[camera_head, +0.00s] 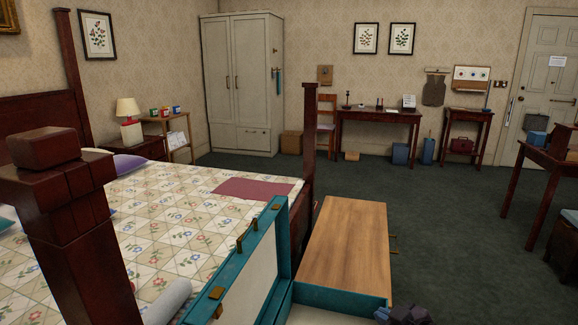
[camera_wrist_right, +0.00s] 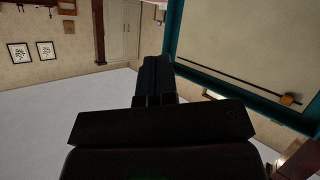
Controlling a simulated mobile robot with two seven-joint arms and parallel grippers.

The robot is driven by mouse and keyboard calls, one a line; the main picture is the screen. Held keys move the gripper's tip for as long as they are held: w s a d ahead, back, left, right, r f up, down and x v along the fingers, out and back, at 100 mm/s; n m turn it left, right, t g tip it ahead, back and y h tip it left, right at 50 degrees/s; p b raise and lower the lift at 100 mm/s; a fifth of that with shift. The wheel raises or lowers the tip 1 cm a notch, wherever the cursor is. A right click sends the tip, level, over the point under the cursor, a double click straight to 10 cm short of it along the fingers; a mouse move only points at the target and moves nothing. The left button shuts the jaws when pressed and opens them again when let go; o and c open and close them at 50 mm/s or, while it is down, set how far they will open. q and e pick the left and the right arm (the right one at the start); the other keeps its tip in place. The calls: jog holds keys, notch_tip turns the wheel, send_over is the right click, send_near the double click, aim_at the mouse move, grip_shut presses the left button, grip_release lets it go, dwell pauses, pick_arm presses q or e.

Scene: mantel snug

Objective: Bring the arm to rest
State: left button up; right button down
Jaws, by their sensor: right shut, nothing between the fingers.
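My right gripper (camera_head: 403,315) shows as a dark shape at the bottom edge of the head view, just below the front corner of the wooden-topped chest. In the right wrist view its fingers (camera_wrist_right: 155,75) are together, with nothing between them. A teal-framed lid (camera_wrist_right: 225,62) with a pale panel fills the upper right of that view, beside the fingers and apart from them as far as I can tell. My left gripper is not in view.
A teal case (camera_head: 262,250) with its lid raised stands by the bed (camera_head: 205,205). A wooden-topped chest (camera_head: 345,240) is right of it. A dark bedpost (camera_head: 75,225) rises at the left. Green carpet (camera_head: 450,210) is clear toward the desk (camera_head: 375,115).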

pick_arm(q)
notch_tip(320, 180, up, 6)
jog(key=p, duration=0.5)
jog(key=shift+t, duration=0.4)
pick_arm(e)
jog(key=s+d+f+m+h, duration=0.2)
jog(key=s+f, duration=0.1)
jog(key=s, duration=0.8)
jog(key=s+d+f+m+h, duration=0.2)
jog(key=s+f+m, duration=0.1)
jog(key=s, duration=0.8)
jog(key=s+d+f+m+h, duration=0.1)
jog(key=s+d+f+m, duration=0.1)
jog(key=s, duration=0.9)
jog(key=shift+s+d+f+m+g+h, duration=0.25)
jog(key=shift+f+m+g+h, duration=0.15)
jog(key=shift+f, duration=0.3)
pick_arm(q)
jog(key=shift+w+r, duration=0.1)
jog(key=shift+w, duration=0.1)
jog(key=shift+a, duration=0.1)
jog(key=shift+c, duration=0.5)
